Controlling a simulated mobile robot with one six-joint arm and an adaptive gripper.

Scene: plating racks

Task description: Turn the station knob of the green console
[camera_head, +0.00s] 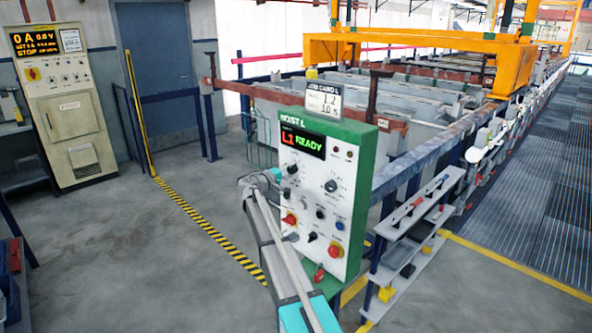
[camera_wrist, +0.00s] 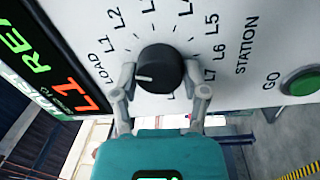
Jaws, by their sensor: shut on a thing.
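The green console (camera_head: 355,148) stands in the middle of the head view, with a light panel of knobs and buttons. Its black station knob (camera_wrist: 160,70) fills the middle of the wrist view, ringed by labels from LOAD to L7. The knob's white mark points left in that view, toward the LOAD side. My gripper (camera_wrist: 163,84) is shut on the knob, one finger on each side. In the head view my gripper (camera_head: 277,175) reaches the panel's left edge. The green GO button (camera_wrist: 301,81) is right of the knob in the wrist view.
The console display (camera_head: 303,141) reads L1 READY. A job card sign (camera_head: 323,97) stands on top. A shelf rack (camera_head: 410,232) is close on the right, with tanks (camera_head: 345,92) behind. Open floor (camera_head: 130,250) lies to the left.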

